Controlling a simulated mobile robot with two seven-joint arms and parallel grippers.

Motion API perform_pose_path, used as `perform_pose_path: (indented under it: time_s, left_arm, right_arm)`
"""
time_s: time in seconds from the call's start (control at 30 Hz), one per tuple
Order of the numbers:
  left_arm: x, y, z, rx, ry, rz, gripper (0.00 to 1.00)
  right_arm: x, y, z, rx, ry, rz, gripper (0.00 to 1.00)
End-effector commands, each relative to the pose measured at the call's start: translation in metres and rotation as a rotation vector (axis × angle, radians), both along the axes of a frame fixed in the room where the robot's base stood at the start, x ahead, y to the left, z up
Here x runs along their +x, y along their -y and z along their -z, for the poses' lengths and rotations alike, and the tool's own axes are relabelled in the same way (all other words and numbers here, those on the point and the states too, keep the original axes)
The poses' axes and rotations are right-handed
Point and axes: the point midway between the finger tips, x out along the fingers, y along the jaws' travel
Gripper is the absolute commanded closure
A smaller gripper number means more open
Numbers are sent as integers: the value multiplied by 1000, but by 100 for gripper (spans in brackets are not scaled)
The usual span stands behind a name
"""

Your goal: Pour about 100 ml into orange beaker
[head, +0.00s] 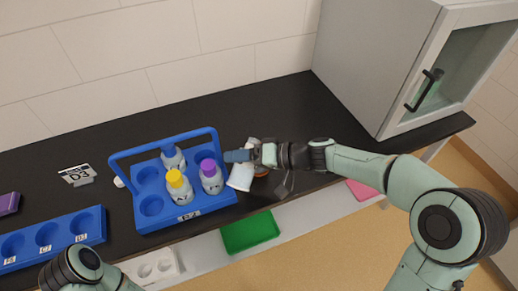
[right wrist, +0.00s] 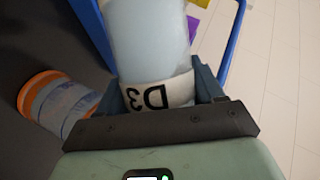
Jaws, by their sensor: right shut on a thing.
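My right gripper (head: 252,157) is shut on a pale bottle (head: 241,177). In the right wrist view the bottle (right wrist: 150,45) carries a white label reading D3, upside down in the picture, between the fingers (right wrist: 163,95). The bottle looks tilted in the head view; its mouth is not clear, and I cannot tell whether liquid flows. The orange beaker (head: 261,172) is mostly hidden behind the bottle and gripper. In the right wrist view the beaker (right wrist: 45,90), clear with an orange band, is apart from the fingers. My left gripper is out of view; only its arm shows.
A blue carrier (head: 218,200) with a tall handle stands close left of the bottle, holding yellow-capped (head: 179,187) and purple-capped (head: 211,177) bottles and another. The back counter is clear.

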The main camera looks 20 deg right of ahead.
Motion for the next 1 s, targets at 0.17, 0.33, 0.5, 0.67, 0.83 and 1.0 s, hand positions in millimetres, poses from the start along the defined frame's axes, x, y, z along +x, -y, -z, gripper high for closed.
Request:
perform_pose_path:
  time_s: [0.17,0.33,0.5,0.67,0.83,1.0]
  left_arm:
    - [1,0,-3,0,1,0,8]
    - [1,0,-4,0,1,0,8]
    - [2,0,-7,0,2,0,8]
    - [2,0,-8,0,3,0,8]
    - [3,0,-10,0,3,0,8]
    - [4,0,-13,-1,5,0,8]
  right_arm:
    - [-2,-1,0,12,-11,0,73]
    - [-4,-3,0,21,-23,1,73]
    - [-5,-4,1,29,-33,1,73]
    - [-7,-4,1,37,-43,1,73]
    - [-9,-5,2,47,-54,2,73]
    - [-10,-7,1,55,-65,2,73]
